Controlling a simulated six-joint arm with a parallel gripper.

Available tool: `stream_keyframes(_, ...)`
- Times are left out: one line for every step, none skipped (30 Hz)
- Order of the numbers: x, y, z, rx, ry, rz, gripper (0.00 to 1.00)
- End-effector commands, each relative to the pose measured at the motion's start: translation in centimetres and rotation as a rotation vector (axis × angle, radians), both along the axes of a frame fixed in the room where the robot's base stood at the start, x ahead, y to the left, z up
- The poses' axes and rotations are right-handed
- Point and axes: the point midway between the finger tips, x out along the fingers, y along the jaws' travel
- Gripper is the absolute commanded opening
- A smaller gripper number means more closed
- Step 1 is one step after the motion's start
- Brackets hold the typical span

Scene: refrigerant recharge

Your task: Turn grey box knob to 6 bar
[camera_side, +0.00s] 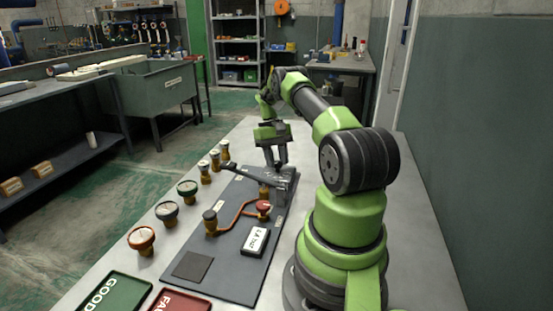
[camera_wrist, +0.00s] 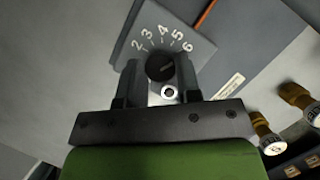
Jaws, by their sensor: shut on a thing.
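In the wrist view, the grey box (camera_wrist: 203,50) has a face with white numbers 2 to 6 in an arc around a black round knob (camera_wrist: 160,66). My gripper (camera_wrist: 158,75) has one finger on each side of the knob and is shut on it. I cannot clearly tell which number the knob points to. In the side view, my gripper (camera_side: 276,160) reaches down to the grey box (camera_side: 284,184) at the far right part of the dark panel, and the knob is hidden there.
The dark panel (camera_side: 228,258) carries an orange pipe (camera_side: 232,216), a red-topped fitting (camera_side: 264,207) and a white display block (camera_side: 256,241). Several gauges (camera_side: 167,212) stand along its left. A green tray (camera_side: 112,293) and a red tray (camera_side: 180,302) lie at the front.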

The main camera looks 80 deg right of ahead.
Motion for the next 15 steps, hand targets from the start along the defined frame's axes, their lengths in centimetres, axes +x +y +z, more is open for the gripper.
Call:
stream_keyframes(0.13,-0.05,0.09,-0.003,-0.005,-0.017,0.08)
stream_keyframes(0.12,-0.06,0.09,-0.003,-0.004,-0.025,0.08)
stream_keyframes(0.12,-0.06,0.09,-0.003,-0.005,-0.035,0.08)
stream_keyframes(0.11,-0.07,0.09,-0.004,-0.005,-0.041,0.08)
stream_keyframes(0.12,-0.07,0.09,-0.004,-0.005,-0.046,0.08)
stream_keyframes(0.11,-0.08,0.09,-0.004,-0.005,-0.051,0.08)
stream_keyframes(0.11,-0.08,0.09,-0.004,-0.004,-0.056,0.08)
stream_keyframes(0.11,-0.09,0.09,-0.004,-0.005,-0.058,0.08)
stream_keyframes(0.11,-0.09,0.09,-0.004,-0.004,-0.061,0.08)
stream_keyframes(0.11,-0.09,0.09,-0.004,-0.005,-0.063,0.08)
stream_keyframes(0.11,-0.09,0.09,-0.004,-0.005,-0.063,0.08)
stream_keyframes(0.11,-0.09,0.09,-0.005,-0.005,-0.064,0.08)
stream_keyframes(0.1,-0.1,0.09,-0.005,-0.005,-0.064,0.08)
stream_keyframes(0.1,-0.1,0.09,-0.005,-0.005,-0.064,0.08)
stream_keyframes(0.11,-0.11,0.1,-0.005,-0.005,-0.064,0.08)
